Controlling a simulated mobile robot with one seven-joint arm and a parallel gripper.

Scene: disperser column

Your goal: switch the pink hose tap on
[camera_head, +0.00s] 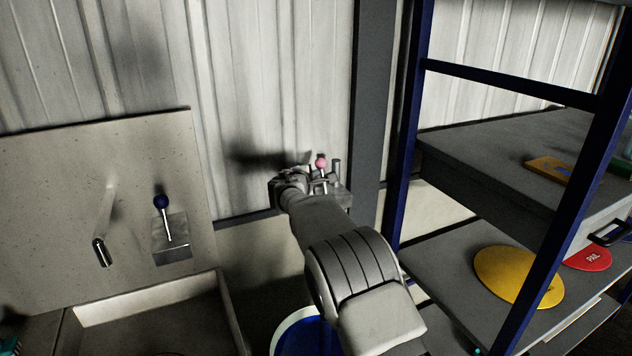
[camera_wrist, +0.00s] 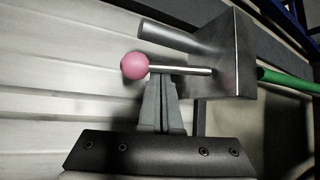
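The pink hose tap shows as a pink ball (camera_head: 321,162) on a thin metal lever, in front of the grey wall at the centre of the head view. In the wrist view the pink ball (camera_wrist: 135,66) is at the left, and its lever (camera_wrist: 190,71) runs level to a metal block (camera_wrist: 234,58). My gripper (camera_wrist: 163,76) has its fingers together, with the tips right at the lever, near the ball. I cannot tell whether they touch it. Nothing shows between the fingers. In the head view my arm partly hides the tap block.
A second tap with a blue ball (camera_head: 161,201) and a spout stand over a sink at the left. A blue-framed shelf (camera_head: 407,130) with coloured discs stands close at the right.

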